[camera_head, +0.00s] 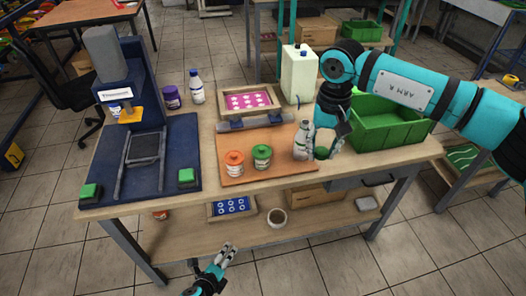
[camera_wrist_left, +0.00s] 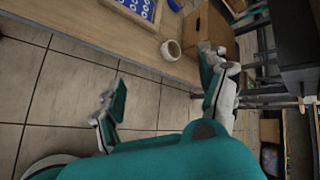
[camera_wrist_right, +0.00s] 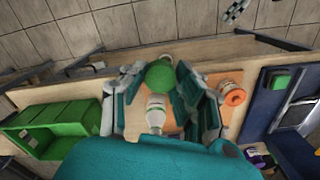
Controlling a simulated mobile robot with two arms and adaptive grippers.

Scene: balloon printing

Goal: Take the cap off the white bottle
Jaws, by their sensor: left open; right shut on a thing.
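A white bottle (camera_head: 302,140) stands upright on the orange board (camera_head: 285,166), close to my right gripper. It also shows in the right wrist view (camera_wrist_right: 156,114). My right gripper (camera_head: 322,149) is shut on a round green thing (camera_wrist_right: 160,74) beside the bottle; I cannot tell whether it is a loose cap or the lid of a jar. The bottle's top is too small to judge whether it is capped. A second white bottle (camera_head: 196,88) stands further back. My left gripper (camera_head: 228,252) is open and empty in front of the table, low down; its fingers show apart in the left wrist view (camera_wrist_left: 162,68).
An orange-lidded jar (camera_head: 234,165) and a green-lidded jar (camera_head: 262,154) stand on the board. The blue press (camera_head: 185,135) is at the left, a green crate (camera_head: 385,133) at the right. A white canister (camera_head: 299,72) and framed pink screen (camera_head: 248,100) are behind.

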